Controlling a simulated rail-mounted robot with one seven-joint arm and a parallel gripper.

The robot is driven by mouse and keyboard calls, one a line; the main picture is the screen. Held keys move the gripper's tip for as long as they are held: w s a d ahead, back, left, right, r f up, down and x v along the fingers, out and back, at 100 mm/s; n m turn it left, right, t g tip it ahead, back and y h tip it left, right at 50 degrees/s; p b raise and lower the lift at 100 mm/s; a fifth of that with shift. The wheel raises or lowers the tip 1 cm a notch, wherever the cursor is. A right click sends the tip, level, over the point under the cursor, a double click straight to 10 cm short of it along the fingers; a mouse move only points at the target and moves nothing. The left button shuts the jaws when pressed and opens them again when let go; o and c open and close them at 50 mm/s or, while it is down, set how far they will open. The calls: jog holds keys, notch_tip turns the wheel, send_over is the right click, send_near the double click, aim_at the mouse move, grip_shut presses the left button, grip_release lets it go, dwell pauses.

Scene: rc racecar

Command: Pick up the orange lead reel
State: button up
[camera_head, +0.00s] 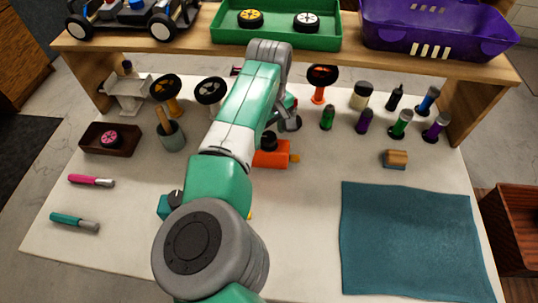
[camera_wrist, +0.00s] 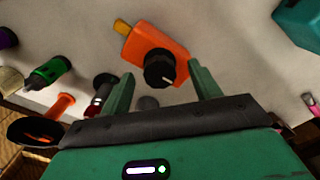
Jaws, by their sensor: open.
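The orange lead reel (camera_head: 270,158) is an orange block with a black knob and a yellow-orange tip, lying on the white tabletop near its middle. In the head view my arm hides its left part. In the wrist view the reel (camera_wrist: 158,42) lies just beyond the two green fingers, its black knob in line with the gap between them. My gripper (camera_wrist: 161,74) is open and empty. Its fingers show on either side of the knob, and I cannot tell how high they are above the reel. In the head view the gripper is mostly hidden behind my arm.
A teal block with a black knob (camera_head: 166,206) lies to the left, partly behind my arm. Several bottles, including a green one (camera_head: 327,118), and wheels on stands (camera_head: 321,80) stand behind the reel. A teal mat (camera_head: 410,240) lies at front right, clear.

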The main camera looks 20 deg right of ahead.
jog(key=shift+f, duration=0.4)
grip_shut()
jog(key=shift+r, duration=0.1)
